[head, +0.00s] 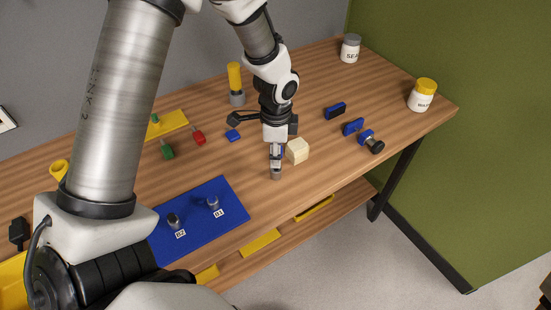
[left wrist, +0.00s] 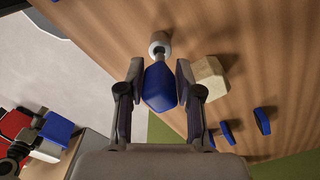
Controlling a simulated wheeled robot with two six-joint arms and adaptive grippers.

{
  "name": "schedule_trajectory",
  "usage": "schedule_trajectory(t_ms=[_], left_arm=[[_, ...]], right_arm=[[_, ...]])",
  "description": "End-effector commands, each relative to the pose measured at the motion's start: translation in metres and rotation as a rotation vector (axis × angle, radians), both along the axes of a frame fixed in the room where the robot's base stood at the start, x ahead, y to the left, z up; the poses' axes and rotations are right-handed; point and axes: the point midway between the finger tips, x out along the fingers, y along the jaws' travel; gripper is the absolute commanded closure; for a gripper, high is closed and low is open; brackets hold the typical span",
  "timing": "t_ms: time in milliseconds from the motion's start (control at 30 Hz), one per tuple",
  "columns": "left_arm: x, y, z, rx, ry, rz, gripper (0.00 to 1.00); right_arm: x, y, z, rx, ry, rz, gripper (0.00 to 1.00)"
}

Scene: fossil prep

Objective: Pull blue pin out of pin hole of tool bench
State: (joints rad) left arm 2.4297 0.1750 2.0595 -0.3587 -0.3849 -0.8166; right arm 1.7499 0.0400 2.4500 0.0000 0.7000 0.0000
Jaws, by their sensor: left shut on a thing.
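My left gripper (head: 276,150) points down over the right half of the wooden tool bench (head: 320,165). It is shut on the blue pin, whose blue head (left wrist: 160,88) shows between the two fingers in the left wrist view. In the head view the fingers mostly cover the pin. A thin grey shank runs from the head to a round light-grey socket (left wrist: 160,43), the pin hole, which also shows just below the fingertips in the head view (head: 276,172). I cannot tell how deep the shank sits.
A cream block (head: 297,150) stands close right of the gripper. Several blue pieces (head: 335,110) lie farther right. A blue mat (head: 225,235) with posts B1 and B2 lies front left. A yellow-topped post (head: 235,80) stands behind. Two jars (head: 422,97) stand at the right end.

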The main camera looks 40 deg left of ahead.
Motion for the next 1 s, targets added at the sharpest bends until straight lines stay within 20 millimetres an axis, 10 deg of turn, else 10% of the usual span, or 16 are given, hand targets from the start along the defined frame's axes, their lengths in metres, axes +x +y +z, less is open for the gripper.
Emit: schedule_trajectory(t_ms=[1000], left_arm=[[0.000,0.000,0.035,0.000,0.000,0.000,1.00]], right_arm=[[0.000,0.000,0.034,0.000,0.000,0.000,0.13]])
